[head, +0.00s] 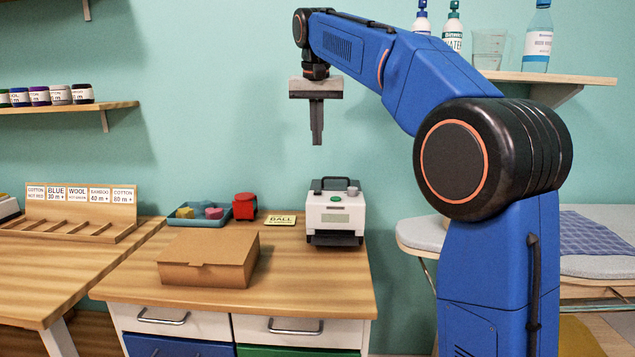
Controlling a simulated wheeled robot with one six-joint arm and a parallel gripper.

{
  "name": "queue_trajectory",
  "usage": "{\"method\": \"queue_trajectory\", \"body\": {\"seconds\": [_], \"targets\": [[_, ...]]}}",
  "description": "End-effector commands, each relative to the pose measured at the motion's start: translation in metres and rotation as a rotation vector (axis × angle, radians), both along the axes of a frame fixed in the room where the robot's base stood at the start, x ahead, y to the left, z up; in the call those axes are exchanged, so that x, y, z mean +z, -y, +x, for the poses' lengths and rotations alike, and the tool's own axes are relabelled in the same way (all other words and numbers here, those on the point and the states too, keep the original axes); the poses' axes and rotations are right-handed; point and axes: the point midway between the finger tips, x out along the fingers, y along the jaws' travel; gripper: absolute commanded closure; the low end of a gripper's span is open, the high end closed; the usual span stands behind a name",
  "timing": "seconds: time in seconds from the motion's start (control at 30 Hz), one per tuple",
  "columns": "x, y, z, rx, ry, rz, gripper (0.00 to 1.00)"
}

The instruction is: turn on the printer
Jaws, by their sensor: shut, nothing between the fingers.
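The printer (334,217) is a small white box with a dark handle on top and a dark slot at its front base. It stands at the back right of the wooden cabinet top. A green button or mark (335,198) shows on its upper face, near the handle; whether the printer is on cannot be told. My gripper (317,140) points down with its fingers shut and nothing between them. In the picture it is above the printer and slightly to its left, clear of it.
A closed cardboard box (208,262) lies on the cabinet top (310,280). Behind it are a blue tray (183,220) with coloured pieces, a red object (245,206) and a yellow label card (281,220). A shelf with bottles (540,76) is at upper right. An ironing board (420,236) stands at right.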

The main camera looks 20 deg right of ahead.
Motion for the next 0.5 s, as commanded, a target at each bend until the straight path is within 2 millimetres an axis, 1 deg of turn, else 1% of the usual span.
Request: {"method": "queue_trajectory", "body": {"seconds": [0.17, 0.27, 0.37, 0.5], "targets": [[-0.001, 0.0, 0.0, 0.0, 0.0, 0.0, 1.0], [-0.006, 0.001, 0.001, 0.0, 0.0, 0.0, 1.0], [-0.016, 0.002, 0.003, 0.0, -0.001, -0.001, 1.0], [-0.038, 0.004, 0.008, 0.0, -0.001, -0.001, 1.0]]}}
